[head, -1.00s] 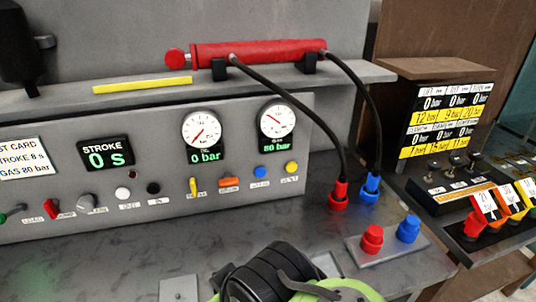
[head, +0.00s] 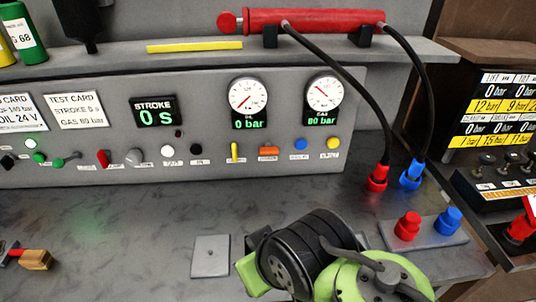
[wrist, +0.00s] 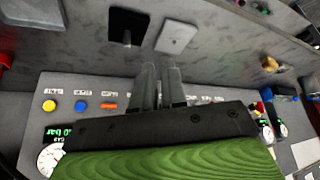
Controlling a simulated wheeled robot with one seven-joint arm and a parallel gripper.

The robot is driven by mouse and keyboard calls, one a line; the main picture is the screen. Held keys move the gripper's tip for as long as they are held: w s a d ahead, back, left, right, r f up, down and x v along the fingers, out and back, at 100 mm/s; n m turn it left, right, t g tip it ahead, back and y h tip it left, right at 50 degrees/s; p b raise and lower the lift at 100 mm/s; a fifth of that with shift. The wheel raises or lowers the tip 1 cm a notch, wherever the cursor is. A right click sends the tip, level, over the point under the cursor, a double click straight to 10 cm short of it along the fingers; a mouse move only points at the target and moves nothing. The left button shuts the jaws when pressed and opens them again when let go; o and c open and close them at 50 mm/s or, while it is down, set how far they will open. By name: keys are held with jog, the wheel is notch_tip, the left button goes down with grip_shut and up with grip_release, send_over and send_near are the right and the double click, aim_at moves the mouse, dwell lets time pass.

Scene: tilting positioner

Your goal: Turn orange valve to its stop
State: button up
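The orange valve (head: 268,153) is a small handle on the grey panel, below and between the two gauges, and it lies horizontal. In the wrist view the orange valve (wrist: 109,105) shows to the left of my gripper's fingers and apart from them. My gripper (wrist: 159,68) has its two dark fingers close together at the picture's middle, with nothing seen between them. The fingers cover the part of the panel just right of the valve. In the head view my fingers are out of sight.
A yellow lever (head: 234,153) sits left of the valve, blue (head: 301,144) and yellow (head: 333,143) knobs right. Black hoses run from the red cylinder (head: 310,20) to red and blue couplings (head: 377,178) on the bench. A grey plate (head: 210,257) lies on the bench.

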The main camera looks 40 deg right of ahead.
jog(key=o, duration=0.5)
jog(key=w+f+m+b, duration=0.2)
jog(key=w+f+b, duration=0.2)
jog(key=w+f, duration=0.5)
jog(key=shift+w+y, duration=0.15)
jog(key=shift+y, duration=0.15)
jog(key=m+t+h+b, duration=0.25)
jog(key=m+t, duration=0.95)
jog(key=m, duration=0.6)
send_near(271, 153)
jog(key=shift+h, duration=0.35)
jog(key=w+p, duration=0.6)
jog(key=w, duration=0.1)
jog(key=w+d+p, duration=0.1)
jog(key=w+p, duration=0.2)
jog(key=p, duration=0.1)
jog(key=shift+w+d, duration=0.1)
jog(key=shift+w, duration=0.25)
jog(key=shift+w+f, duration=0.25)
jog(key=shift+w, duration=0.1)
